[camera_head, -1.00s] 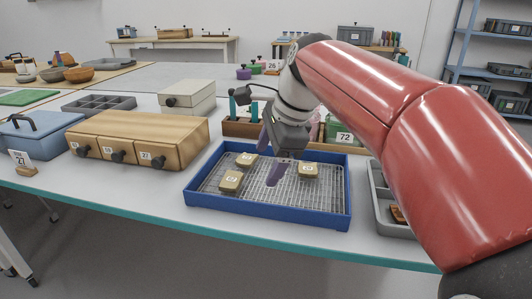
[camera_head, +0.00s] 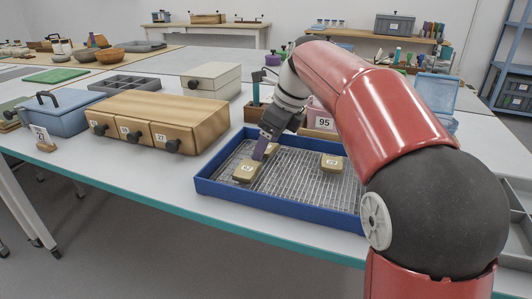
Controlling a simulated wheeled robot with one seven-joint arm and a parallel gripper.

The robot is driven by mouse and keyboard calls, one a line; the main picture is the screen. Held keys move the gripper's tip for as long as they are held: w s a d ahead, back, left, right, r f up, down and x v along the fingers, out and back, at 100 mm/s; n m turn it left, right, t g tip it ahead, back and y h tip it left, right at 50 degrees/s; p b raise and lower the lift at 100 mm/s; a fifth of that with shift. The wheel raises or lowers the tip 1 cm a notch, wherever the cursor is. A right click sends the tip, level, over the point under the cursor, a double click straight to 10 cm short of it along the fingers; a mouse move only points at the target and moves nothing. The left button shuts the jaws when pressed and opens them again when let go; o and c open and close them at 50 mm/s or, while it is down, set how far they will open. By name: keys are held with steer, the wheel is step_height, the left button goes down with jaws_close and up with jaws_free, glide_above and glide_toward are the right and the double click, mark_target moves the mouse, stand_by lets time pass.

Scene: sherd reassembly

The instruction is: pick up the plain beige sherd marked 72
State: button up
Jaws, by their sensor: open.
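Several views are not given; in the head view, three beige sherds with small white labels lie on the wire mesh of a blue tray (camera_head: 283,217). One is the front left sherd (camera_head: 246,175), one the back sherd (camera_head: 271,149), partly hidden behind my gripper, and one the right sherd (camera_head: 332,166). Their label numbers are too small to read surely, so I cannot tell which is 72. My gripper (camera_head: 259,157) has purple fingers pointing down, open, just above and behind the front left sherd. I cannot tell whether they touch it.
A wooden drawer box (camera_head: 165,115) stands left of the tray, with a white box (camera_head: 214,80) behind it. A card marked 95 (camera_head: 324,123) and a holder stand behind the tray. A grey compartment tray (camera_head: 515,225) is at right.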

steer(key=shift+a+f, duration=0.1)
steer(key=shift+f, duration=0.15)
steer(key=c, duration=1)
steer(key=shift+r, duration=0.1)
steer(key=shift+c, duration=0.2)
step_height(320, 180, up, 20)
steer(key=p, duration=0.5)
